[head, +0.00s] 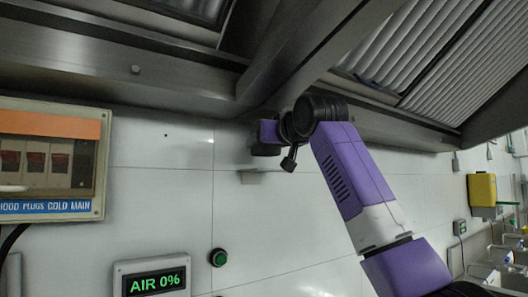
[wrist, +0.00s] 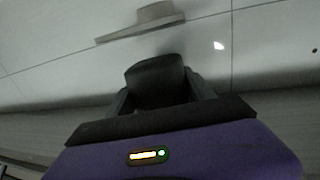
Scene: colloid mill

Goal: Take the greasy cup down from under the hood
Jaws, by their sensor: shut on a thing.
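A dark, nearly black cup (wrist: 156,78) sits between the two dark fingers of my gripper (wrist: 160,92) in the wrist view. The fingers press on it from both sides, and its lower part is hidden behind the gripper body. In the head view my gripper (head: 264,148) is up under the hood (head: 190,85), close to the tiled wall. The cup is hard to tell from the dark fingers there. A pale bracket (head: 262,176) on the wall is just below the gripper; it also shows in the wrist view (wrist: 140,24), apart from the cup.
The hood's steel edge and a slanted beam (head: 310,45) run close above my arm. A switch box (head: 50,160) is on the wall at left. A display reading AIR 0% (head: 152,282) and a green button (head: 218,257) are lower. A yellow box (head: 482,189) hangs at far right.

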